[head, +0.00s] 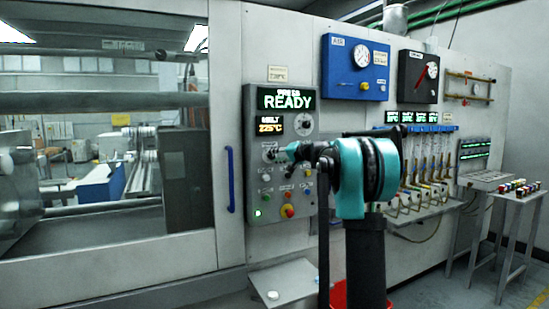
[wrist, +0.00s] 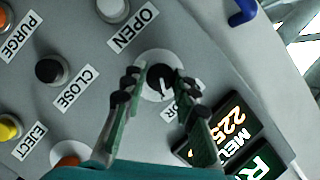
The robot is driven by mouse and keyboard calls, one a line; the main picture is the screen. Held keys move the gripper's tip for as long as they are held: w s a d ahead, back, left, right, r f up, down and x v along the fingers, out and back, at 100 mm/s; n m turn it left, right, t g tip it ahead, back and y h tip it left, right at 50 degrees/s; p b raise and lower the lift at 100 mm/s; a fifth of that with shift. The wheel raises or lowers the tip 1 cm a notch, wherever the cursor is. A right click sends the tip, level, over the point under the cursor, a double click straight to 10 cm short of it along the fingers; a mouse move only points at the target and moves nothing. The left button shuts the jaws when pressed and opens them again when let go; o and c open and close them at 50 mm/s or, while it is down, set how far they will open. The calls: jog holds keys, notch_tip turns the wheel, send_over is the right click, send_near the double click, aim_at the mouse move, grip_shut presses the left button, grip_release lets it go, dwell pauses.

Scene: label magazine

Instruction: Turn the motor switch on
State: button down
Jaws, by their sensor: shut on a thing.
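The motor switch (wrist: 161,83) is a black round knob with a white pointer line on a pale round plate, in the upper middle of the wrist view. Its label is partly hidden by a finger; only "OR" shows. My gripper (wrist: 160,76) has one finger on each side of the knob and is shut on it. In the head view my gripper (head: 276,154) reaches to the left part of the grey control panel (head: 252,187), and the switch there is small and partly covered.
OPEN (wrist: 112,9), CLOSE (wrist: 49,70) and EJECT (wrist: 9,128) buttons sit near the switch. Lit READY (head: 288,101) and MELT (head: 270,125) displays are above. A blue handle (head: 230,180) stands left of the panel. A table with small coloured items (head: 520,188) is at right.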

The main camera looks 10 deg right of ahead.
jog(key=shift+m, duration=0.5)
jog(key=c, duration=1.2)
grip_release()
jog(key=v, duration=1.2)
jog(key=shift+f, duration=0.25)
